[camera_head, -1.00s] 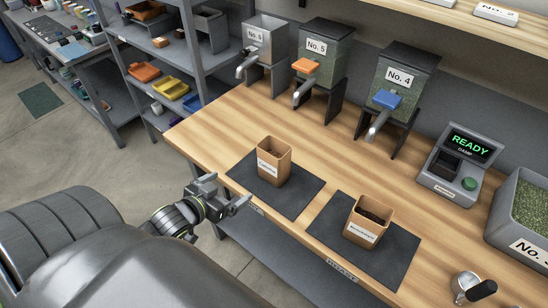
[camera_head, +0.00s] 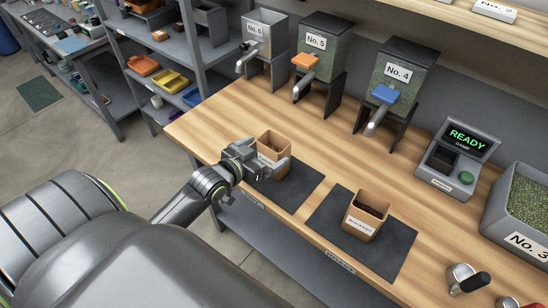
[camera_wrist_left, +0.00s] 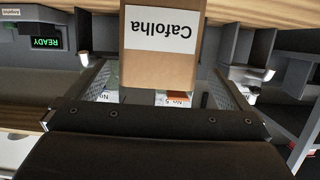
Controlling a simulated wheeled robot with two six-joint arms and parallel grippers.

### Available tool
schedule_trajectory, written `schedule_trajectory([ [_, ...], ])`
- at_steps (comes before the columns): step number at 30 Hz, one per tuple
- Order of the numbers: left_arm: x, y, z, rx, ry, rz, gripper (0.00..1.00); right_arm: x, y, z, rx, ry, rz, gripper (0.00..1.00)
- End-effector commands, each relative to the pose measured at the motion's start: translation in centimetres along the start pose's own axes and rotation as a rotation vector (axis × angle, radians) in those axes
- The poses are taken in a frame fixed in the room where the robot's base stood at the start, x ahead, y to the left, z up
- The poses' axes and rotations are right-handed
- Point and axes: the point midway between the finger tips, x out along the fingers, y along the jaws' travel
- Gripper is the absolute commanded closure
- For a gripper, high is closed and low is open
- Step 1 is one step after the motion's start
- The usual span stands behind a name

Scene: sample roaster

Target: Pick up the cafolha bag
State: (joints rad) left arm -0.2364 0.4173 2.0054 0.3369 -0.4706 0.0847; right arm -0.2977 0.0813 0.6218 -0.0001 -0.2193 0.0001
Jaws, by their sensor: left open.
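The Cafolha bag (camera_head: 275,140) is an open-topped brown paper bag with a white label, standing upright on the left dark mat (camera_head: 298,192). In the left wrist view the bag (camera_wrist_left: 160,68) appears upside down, its label reading "Cafolha", between the two finger pads. My left gripper (camera_head: 267,163) is open at the bag's near side in the head view and partly hides its front. I cannot tell whether a finger touches the bag. My right gripper is not in view.
A second labelled brown bag (camera_head: 366,214) with dark contents stands on the right mat (camera_head: 392,255). Dispensers No. 6, No. 5 (camera_head: 322,52) and No. 4 (camera_head: 398,78) line the back. A device reading READY (camera_head: 458,158) stands right. Bare wood lies behind the mats.

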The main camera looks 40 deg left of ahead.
Motion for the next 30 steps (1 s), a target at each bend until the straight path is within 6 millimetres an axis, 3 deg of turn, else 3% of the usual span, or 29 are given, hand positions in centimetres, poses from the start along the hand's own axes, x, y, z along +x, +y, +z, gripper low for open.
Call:
schedule_trajectory([
  [8,1.8,0.1,-0.4,-0.002,0.001,0.0,0.0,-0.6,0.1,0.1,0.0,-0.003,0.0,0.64],
  [18,5.9,0.2,-0.9,-0.002,0.0,0.0,0.0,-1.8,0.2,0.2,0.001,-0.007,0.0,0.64],
  [27,6.2,0.2,-0.8,0.0,0.001,0.0,0.0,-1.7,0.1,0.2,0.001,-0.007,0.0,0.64],
  [30,6.2,0.2,-0.8,0.0,0.001,0.0,0.12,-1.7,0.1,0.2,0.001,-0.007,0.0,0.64],
])
